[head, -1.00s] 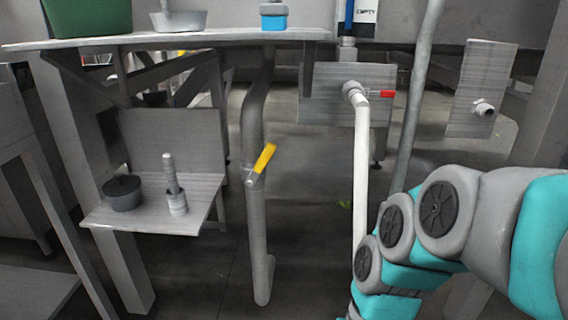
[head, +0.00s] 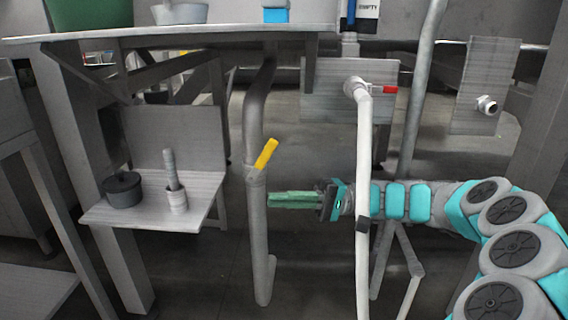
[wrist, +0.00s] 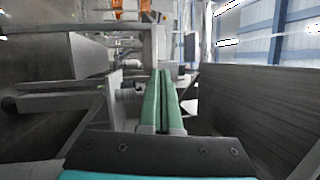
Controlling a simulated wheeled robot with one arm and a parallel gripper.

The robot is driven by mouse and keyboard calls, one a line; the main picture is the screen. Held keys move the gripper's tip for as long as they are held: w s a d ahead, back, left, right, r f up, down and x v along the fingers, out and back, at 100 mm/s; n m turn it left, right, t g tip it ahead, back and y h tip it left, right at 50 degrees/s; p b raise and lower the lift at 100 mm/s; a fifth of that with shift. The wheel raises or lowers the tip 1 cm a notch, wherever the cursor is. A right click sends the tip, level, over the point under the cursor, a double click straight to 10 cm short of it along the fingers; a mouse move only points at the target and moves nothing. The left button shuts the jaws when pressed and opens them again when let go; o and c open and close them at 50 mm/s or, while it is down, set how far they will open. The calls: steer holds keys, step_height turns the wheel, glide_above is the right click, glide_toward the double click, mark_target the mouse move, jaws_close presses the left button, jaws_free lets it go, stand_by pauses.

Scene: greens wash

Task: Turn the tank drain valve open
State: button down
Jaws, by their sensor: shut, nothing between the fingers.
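The drain valve's yellow lever (head: 266,154) sits on the grey vertical pipe (head: 256,225) under the bench. The lever is tilted, its free end up and to the right. My gripper (head: 270,199) reaches in from the right, its green fingers shut with nothing between them. In the head view its tips are at the pipe's right edge, below the lever; I cannot tell whether they touch the pipe. In the wrist view the shut fingers (wrist: 164,72) point straight ahead, and I cannot make out the yellow lever there.
A white hose (head: 363,170) hangs in front of my forearm. A red-handled tap (head: 383,90) is on a panel behind. A shelf (head: 140,215) at left holds a dark pot (head: 123,190) and a grey cylinder with a rod (head: 176,198). The bench top (head: 230,36) is overhead.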

steer(key=w+d+f+m+t+y, duration=0.1)
steer(key=w+d+f+t+y, duration=0.15)
steer(key=w+d, duration=0.35)
steer(key=m+t+y, duration=0.2)
steer(key=t, duration=0.3)
glide_toward(267, 147)
steer(key=shift+g, duration=0.25)
steer(key=a, duration=0.3)
steer(key=w+a+r+b, duration=0.1)
steer(key=a, duration=0.1)
steer(key=shift+r, duration=0.1)
steer(key=shift+r, duration=0.1)
steer(key=a+r+h+p, duration=0.1)
steer(key=h, duration=0.1)
steer(key=a+r+h+p, duration=0.1)
steer(key=p, duration=0.1)
steer(key=shift+a+r+h, duration=0.1)
steer(key=shift+r+h, duration=0.25)
steer(key=shift+a+r+h+p, duration=0.25)
steer(key=shift+a+h+p, duration=0.55)
steer(key=shift+h+p, duration=0.35)
